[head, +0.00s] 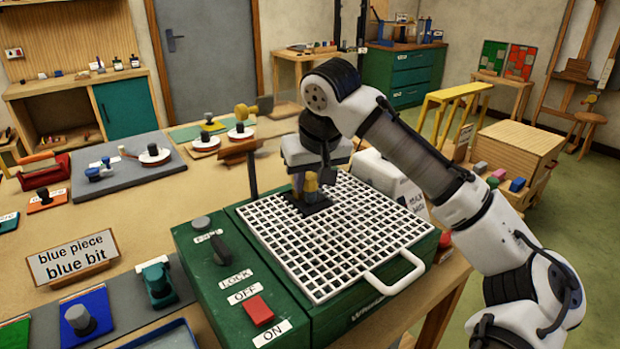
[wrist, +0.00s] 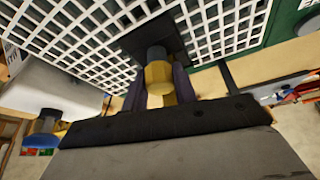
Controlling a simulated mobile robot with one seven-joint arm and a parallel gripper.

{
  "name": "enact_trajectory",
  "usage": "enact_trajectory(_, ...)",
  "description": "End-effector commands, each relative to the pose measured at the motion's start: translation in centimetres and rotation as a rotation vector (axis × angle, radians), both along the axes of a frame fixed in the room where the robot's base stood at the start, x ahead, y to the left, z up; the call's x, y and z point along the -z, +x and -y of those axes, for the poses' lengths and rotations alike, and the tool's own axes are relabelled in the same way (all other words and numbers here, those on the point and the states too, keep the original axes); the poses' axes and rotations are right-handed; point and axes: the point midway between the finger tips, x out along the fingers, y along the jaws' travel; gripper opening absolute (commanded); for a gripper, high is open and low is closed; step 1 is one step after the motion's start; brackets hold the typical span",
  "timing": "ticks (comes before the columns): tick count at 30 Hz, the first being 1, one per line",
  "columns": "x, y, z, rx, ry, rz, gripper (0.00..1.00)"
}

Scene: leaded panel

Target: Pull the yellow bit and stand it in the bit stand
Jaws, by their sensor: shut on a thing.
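The yellow bit (head: 310,184) is between the fingers of my gripper (head: 306,182), over the black square plate (head: 312,205) on the white grid of the green machine. In the wrist view the yellow bit (wrist: 159,80) sits between the two dark fingers, with a grey collar (wrist: 157,53) between it and the black plate (wrist: 150,30). The fingers are shut on the bit, which looks upright. I cannot tell whether it is still seated or lifted slightly. I cannot single out the bit stand with certainty.
The machine has a dark lever (head: 220,247), a red button (head: 258,311) and a white loop handle (head: 395,272). A sign (head: 73,258) reads "blue piece blue bit".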

Motion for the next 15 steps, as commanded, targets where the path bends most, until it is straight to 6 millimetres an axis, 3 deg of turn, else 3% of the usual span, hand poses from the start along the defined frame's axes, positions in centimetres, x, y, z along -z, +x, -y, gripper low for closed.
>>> enact_trajectory(15, -0.69, 0.00, -0.02, 0.000, 0.001, 0.000, 0.02)
